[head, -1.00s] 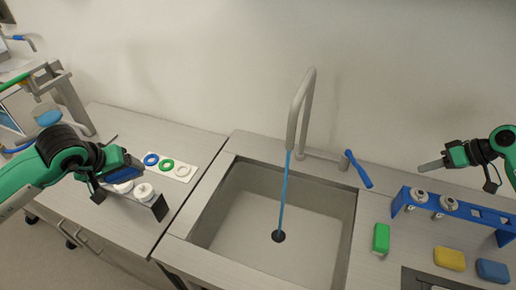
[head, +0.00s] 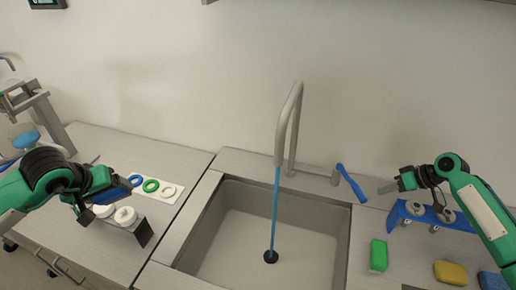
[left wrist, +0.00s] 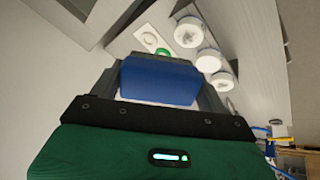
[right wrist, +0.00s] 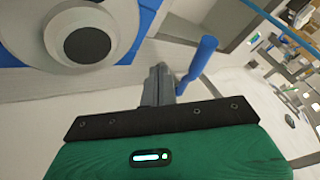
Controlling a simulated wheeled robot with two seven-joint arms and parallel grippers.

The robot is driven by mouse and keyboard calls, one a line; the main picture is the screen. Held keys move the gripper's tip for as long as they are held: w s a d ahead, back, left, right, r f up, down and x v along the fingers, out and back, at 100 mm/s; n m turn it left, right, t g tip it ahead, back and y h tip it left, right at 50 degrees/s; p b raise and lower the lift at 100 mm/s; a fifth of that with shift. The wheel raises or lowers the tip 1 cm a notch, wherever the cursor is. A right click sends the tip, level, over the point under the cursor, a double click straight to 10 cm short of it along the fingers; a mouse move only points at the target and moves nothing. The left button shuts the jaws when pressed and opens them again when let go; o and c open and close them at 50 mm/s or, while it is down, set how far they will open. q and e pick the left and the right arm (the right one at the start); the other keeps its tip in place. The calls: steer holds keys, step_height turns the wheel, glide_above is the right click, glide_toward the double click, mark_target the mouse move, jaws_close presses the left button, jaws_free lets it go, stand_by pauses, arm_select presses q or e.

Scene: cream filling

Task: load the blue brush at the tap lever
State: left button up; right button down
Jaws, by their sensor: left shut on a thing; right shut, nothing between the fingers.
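My left gripper (head: 124,188) is shut on a blue block with a pale underside (left wrist: 160,80), apparently the blue brush, held over the left counter, away from the sink. The grey tap (head: 290,110) has a blue stream (head: 274,215) running from its spout to the dark drain. The blue tap lever (head: 350,183) slants down to the right beside the tap. It also shows in the right wrist view (right wrist: 198,65), just right of the fingers. My right gripper (head: 384,189) is shut and empty, right of the lever; contact cannot be told.
The sink (head: 225,255) lies between two counters. A blue rack (head: 398,214) with metal fittings stands below my right arm. Green (head: 378,254), yellow (head: 450,272) and blue (head: 491,281) blocks lie in front of it. White round parts (head: 125,215) and coloured rings (head: 151,186) are on the left counter.

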mark_target(351, 183)
arm_select(q)
step_height(351, 183, up, 2)
steer(key=shift+r+p, duration=0.25)
steer(key=shift+p, duration=0.7)
steer(key=shift+s+r, duration=0.1)
steer(key=shift+r, duration=0.2)
arm_select(e)
steer(key=a, duration=0.4)
steer(key=shift+s+a+f, duration=0.2)
steer(key=shift+s+a, duration=0.1)
steer(key=shift+s, duration=0.05)
steer(key=shift+r, duration=0.1)
